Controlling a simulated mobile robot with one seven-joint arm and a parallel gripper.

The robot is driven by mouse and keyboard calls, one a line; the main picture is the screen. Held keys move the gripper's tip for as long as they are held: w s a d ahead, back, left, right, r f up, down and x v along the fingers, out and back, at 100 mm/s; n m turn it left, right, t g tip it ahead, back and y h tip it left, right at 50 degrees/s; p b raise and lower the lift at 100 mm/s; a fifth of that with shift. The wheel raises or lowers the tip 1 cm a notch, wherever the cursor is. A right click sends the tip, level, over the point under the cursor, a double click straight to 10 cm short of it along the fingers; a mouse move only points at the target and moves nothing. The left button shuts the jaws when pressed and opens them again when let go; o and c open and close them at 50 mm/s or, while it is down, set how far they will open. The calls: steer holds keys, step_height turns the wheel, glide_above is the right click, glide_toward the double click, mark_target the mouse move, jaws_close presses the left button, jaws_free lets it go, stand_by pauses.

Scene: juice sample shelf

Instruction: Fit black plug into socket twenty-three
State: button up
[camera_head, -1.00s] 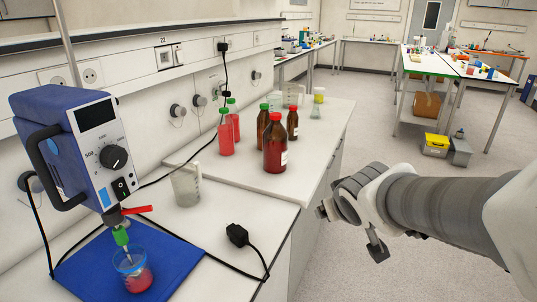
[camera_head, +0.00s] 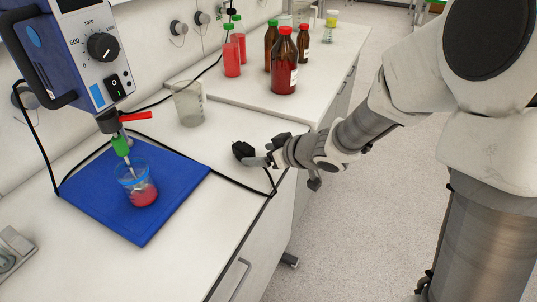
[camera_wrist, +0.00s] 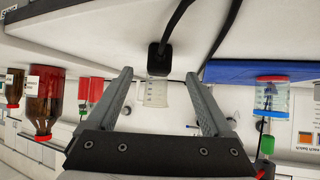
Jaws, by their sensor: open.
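The black plug (camera_head: 242,150) lies near the edge of the white bench, its cable running from it. My gripper (camera_head: 262,154) is beside the plug, low over the bench edge. In the wrist view the picture is upside down; the plug (camera_wrist: 158,62) appears between the open fingertips of my gripper (camera_wrist: 158,75), with a gap on each side. I cannot tell whether the plug is fully between the fingers or just beyond them. No socket marked twenty-three can be made out in the present views.
A blue stirrer (camera_head: 65,55) stands over a cup of red liquid (camera_head: 140,190) on a blue mat (camera_head: 100,205). A glass beaker (camera_head: 188,104) stands behind the plug. Brown bottles (camera_head: 284,65) and red bottles (camera_head: 231,58) stand farther back. The bench between mat and beaker is mostly clear.

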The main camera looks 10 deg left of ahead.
mark_target(251, 154)
steer(key=shift+b+x, duration=1.05)
steer(key=shift+x, duration=2.2)
jaws_close()
